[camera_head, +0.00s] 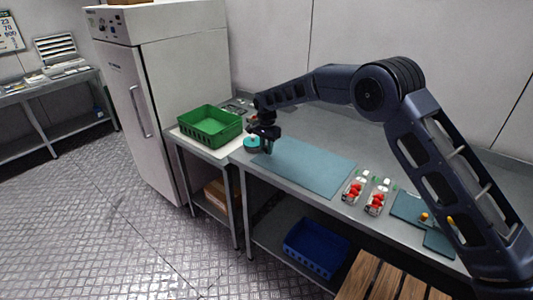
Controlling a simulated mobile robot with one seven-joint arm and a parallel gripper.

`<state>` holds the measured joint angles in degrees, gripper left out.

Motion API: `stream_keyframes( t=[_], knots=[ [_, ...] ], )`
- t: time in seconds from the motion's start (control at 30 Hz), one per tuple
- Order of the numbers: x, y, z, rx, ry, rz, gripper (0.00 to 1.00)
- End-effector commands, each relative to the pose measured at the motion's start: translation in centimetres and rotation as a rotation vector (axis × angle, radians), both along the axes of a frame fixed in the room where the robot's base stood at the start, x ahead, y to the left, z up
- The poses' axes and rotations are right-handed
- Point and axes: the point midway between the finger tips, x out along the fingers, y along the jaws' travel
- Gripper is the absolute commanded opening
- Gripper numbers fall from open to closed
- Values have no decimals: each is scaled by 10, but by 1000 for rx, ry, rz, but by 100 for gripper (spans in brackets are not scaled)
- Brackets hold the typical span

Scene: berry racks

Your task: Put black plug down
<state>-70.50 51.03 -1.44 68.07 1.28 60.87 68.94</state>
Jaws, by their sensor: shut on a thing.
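My gripper (267,148) is at the end of my dark blue arm, low over the left end of the blue-grey mat (312,168) on the metal table. It is shut on a small dark thing, taken to be the black plug, which I cannot separate from the dark fingers at this size. A round teal object (250,144) is just left of the gripper, near the table's left edge. Whether the held thing touches the mat is not clear.
A green crate (211,138) stands on the side table to the left. Two clear punnets with red berries (355,188) (377,197) lie right of the mat. Darker teal mats (408,209) are further right. A blue crate (317,262) is on the shelf below.

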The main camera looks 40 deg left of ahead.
Motion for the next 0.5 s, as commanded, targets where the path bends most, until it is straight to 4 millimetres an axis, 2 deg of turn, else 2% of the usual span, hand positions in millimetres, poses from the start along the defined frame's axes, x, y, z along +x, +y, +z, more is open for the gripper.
stream_keyframes(
  t=[0.1,0.2,0.5],
  knots=[
    [0,0,-18,-3,1,0,4],
    [0,0,-27,-1,0,0,4],
    [0,0,-28,-1,0,0,4]
  ],
)
